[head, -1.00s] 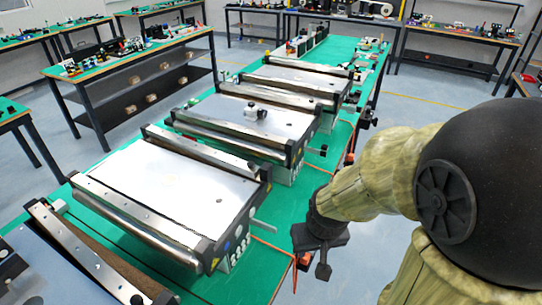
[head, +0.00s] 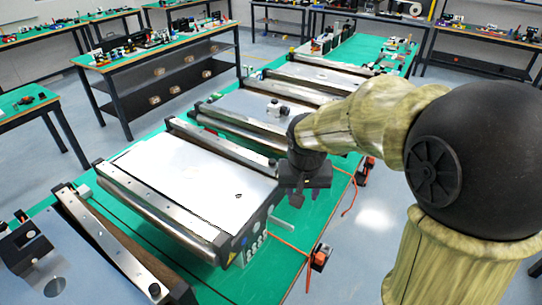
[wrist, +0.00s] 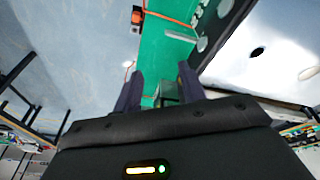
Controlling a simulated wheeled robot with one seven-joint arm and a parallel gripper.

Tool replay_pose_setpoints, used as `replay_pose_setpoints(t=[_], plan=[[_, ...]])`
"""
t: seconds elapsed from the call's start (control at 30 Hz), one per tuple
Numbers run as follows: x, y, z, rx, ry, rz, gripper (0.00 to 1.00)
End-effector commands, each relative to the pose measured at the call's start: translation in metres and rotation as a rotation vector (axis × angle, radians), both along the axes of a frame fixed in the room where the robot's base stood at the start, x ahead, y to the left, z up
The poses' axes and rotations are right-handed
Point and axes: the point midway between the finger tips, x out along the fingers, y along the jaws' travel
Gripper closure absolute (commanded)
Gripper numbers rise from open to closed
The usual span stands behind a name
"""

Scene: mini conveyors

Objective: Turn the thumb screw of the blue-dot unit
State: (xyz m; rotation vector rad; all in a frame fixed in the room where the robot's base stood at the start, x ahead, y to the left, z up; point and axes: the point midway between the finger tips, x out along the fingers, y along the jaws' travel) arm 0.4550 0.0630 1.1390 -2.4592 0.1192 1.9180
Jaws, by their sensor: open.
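The nearest full conveyor unit (head: 190,185) has a pale top plate and a dark end panel (head: 255,235) with pale round controls and what looks like a small blue mark. I cannot make out its thumb screw for certain. My gripper (head: 297,200) hangs beside the right end of this unit, above the green table. In the wrist view my gripper (wrist: 160,88) has its two dark fingers apart with green tabletop between them. A pale plate with a dark hole (wrist: 257,52) lies to their right.
More conveyor units (head: 265,108) stand in a row behind. An orange cable (head: 290,246) runs to an orange-and-black box (head: 320,257) at the green table's (head: 270,285) right edge. Another conveyor (head: 105,240) stands at front left. Open floor lies to the right.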

Motion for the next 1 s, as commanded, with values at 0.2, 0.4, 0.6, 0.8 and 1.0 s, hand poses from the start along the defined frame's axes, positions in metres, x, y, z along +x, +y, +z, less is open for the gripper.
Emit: replay_pose_setpoints(t=[0.2, 0.4, 0.6, 0.8, 1.0], plan=[[0.056, 0.053, 0.070, -0.019, -0.061, -0.110, 0.59], [0.083, 0.086, 0.127, -0.010, -0.126, -0.246, 0.59], [0.088, 0.095, 0.145, -0.002, -0.149, -0.304, 0.59], [0.088, 0.094, 0.145, -0.002, -0.149, -0.304, 0.59], [0.090, 0.093, 0.139, -0.004, -0.147, -0.303, 0.59]])
